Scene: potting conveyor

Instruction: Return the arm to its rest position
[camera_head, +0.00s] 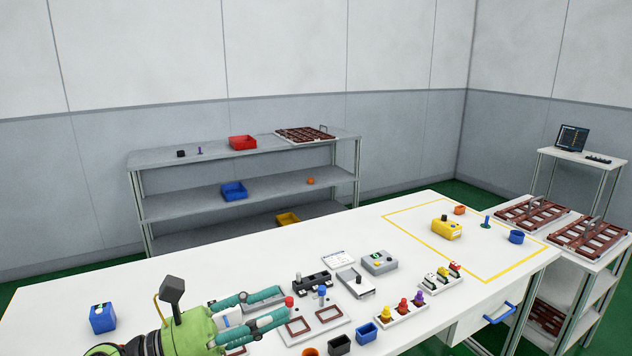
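My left gripper (284,303) reaches in from the bottom left, low over the white worktable (60,300). Its two teal fingers are spread apart, pointing right. A small red knob (289,301) shows near the fingertips, and I see no grip on it. A blue-and-white item (229,318) shows behind the fingers; its shape is partly hidden. My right gripper is not in view.
Near the fingers are a plate with brown frames (299,325), a dark block rack (312,283), a grey box (379,263) and colored knobs (403,306). A blue cube (103,317) stands left. The table's back left is clear.

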